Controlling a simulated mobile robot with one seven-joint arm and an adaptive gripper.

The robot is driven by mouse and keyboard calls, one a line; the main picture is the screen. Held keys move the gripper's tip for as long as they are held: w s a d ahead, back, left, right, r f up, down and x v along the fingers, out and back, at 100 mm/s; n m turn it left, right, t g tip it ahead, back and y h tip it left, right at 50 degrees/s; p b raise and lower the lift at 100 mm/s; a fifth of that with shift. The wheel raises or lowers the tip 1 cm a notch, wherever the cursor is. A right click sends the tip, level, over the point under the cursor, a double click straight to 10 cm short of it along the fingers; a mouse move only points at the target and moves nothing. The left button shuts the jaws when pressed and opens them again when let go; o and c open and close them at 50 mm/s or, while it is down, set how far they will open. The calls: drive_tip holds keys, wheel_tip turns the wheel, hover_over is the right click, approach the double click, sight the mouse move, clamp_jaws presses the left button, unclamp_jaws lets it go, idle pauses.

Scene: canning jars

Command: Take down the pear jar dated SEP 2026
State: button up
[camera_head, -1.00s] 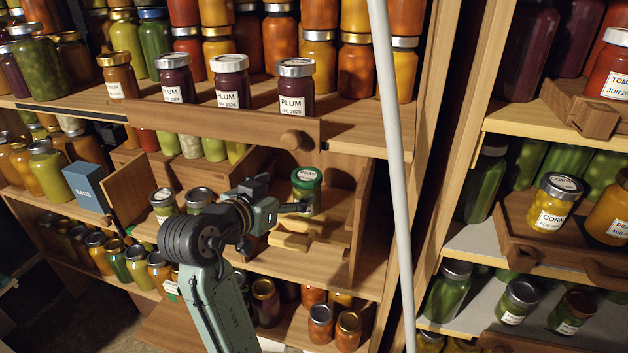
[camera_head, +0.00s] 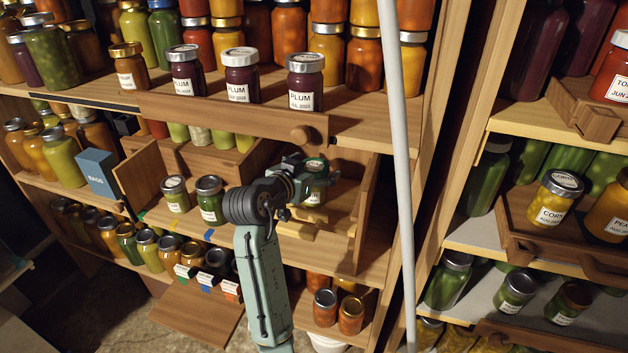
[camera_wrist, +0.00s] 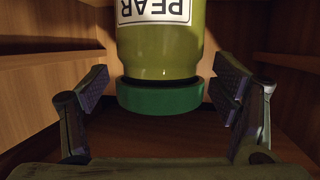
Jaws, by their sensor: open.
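The pear jar (camera_wrist: 160,48) is yellow-green with a dark green lid (camera_wrist: 160,97) and a white label reading PEAR; it appears upside down in the wrist view. Its date is cut off there. In the head view the pear jar (camera_head: 315,195) stands at the right of the middle shelf's open compartment, partly hidden by my gripper (camera_head: 318,170). My gripper (camera_wrist: 160,95) is open, its fingers on either side of the lid with gaps between finger and lid.
Two labelled green jars (camera_head: 208,198) stand left in the same compartment. A wooden side wall (camera_head: 366,215) and a pale pole (camera_head: 397,150) are to the right.

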drive_tip(key=shift+r, duration=0.1)
drive_tip(key=c, duration=1.7)
